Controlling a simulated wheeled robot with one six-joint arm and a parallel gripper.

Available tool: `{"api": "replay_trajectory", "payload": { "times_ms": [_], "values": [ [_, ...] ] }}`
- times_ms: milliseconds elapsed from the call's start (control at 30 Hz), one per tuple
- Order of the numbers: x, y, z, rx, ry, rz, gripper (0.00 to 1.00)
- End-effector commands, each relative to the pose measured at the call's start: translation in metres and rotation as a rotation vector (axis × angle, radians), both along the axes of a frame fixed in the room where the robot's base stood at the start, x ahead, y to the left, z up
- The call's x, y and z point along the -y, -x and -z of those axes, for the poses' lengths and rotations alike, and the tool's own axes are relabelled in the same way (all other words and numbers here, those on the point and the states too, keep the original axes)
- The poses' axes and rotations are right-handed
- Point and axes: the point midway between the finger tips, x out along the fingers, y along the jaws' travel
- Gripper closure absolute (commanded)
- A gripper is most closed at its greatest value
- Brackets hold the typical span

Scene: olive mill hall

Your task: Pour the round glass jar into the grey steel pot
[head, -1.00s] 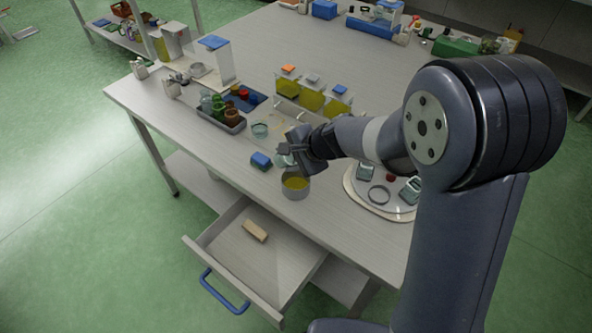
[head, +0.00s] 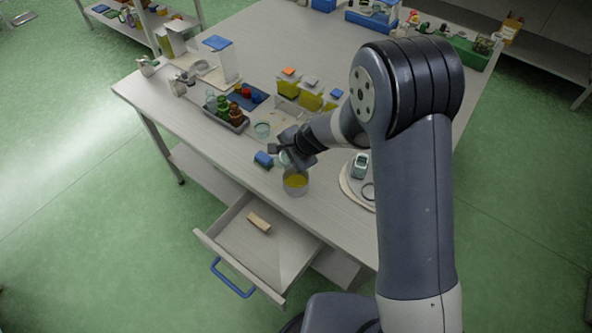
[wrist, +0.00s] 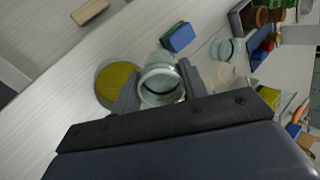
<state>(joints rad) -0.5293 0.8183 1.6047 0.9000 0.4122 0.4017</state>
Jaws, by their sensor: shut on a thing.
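The grey steel pot (head: 295,187) stands near the table's front edge, above the open drawer, with yellow contents inside. It also shows in the wrist view (wrist: 117,88), left of the jar. The round glass jar (wrist: 161,84) is clear and pale greenish, held between my two fingers beside the pot. In the head view the jar (head: 284,158) is partly hidden by my gripper (head: 291,155). In the wrist view my gripper (wrist: 158,88) is shut on the jar. The jar looks tilted, and I see no clear contents in it.
A blue block (head: 263,159) lies just left of the jar, and a small glass dish (head: 262,130) sits behind it. A grey tray (head: 238,128) holds several bottles. A round board (head: 352,190) is to the right. The open drawer (head: 208,240) holds a wooden block (head: 259,221).

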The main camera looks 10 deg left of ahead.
Motion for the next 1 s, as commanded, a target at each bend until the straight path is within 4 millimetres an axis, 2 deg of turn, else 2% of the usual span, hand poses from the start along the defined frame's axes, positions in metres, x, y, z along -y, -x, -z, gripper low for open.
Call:
{"api": "replay_trajectory", "payload": {
  "times_ms": [33, 633, 1000],
  "values": [
    [-0.001, 0.000, -0.005, -0.004, 0.007, 0.000, 0.82],
    [-0.011, -0.004, -0.002, -0.043, 0.104, -0.002, 0.82],
    [-0.019, -0.007, 0.007, -0.071, 0.170, -0.005, 0.82]
  ]
}}
